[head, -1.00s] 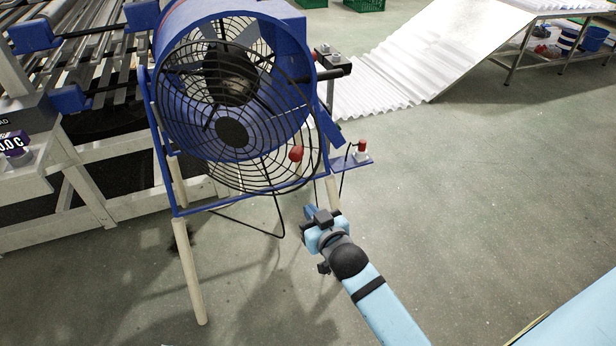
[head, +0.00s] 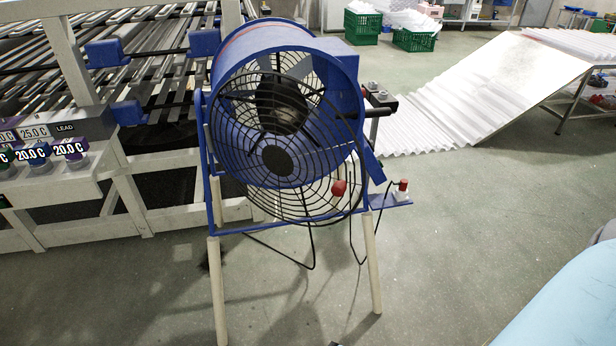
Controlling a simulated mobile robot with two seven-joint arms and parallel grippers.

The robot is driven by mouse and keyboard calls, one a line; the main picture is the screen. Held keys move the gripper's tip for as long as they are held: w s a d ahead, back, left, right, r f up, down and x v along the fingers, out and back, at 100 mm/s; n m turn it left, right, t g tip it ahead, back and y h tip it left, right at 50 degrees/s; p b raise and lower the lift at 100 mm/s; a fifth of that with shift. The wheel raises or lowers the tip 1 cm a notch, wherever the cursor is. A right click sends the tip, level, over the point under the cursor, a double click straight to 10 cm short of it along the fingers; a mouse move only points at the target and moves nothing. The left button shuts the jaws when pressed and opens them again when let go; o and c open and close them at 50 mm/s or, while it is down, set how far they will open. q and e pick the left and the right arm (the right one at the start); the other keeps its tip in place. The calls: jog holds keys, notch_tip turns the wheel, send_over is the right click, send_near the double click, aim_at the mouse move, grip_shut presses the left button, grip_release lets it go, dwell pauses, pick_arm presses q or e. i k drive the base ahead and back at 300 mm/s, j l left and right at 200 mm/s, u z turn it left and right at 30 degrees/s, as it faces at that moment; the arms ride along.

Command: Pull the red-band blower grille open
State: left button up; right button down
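The blower (head: 345,85) is a blue drum with a red band along its top, on a blue frame with pale legs. Its black wire grille (head: 277,160) has a dark round hub and faces me. The grille sits lower than the drum's front rim, and its lower part stands clear of the drum; I cannot tell how far it is swung out. A red knob (head: 339,188) shows at the grille's lower right. Neither gripper can be made out in the head view.
A second red knob (head: 403,185) stands on a blue bracket right of the blower. A white-framed rack with temperature displays (head: 45,150) is at left. A corrugated sheet (head: 480,90) slopes down behind.

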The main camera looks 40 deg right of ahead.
aim_at(279, 163)
jog(key=l+u, duration=0.4)
jog(key=k+l+u, duration=0.1)
jog(key=l+u, duration=0.25)
jog(key=l, duration=0.25)
jog(key=k+l, duration=0.1)
jog(key=l, duration=0.3)
jog(key=k+l+u, duration=0.1)
jog(key=l, duration=0.3)
jog(key=k+l, duration=0.1)
jog(key=l, duration=0.3)
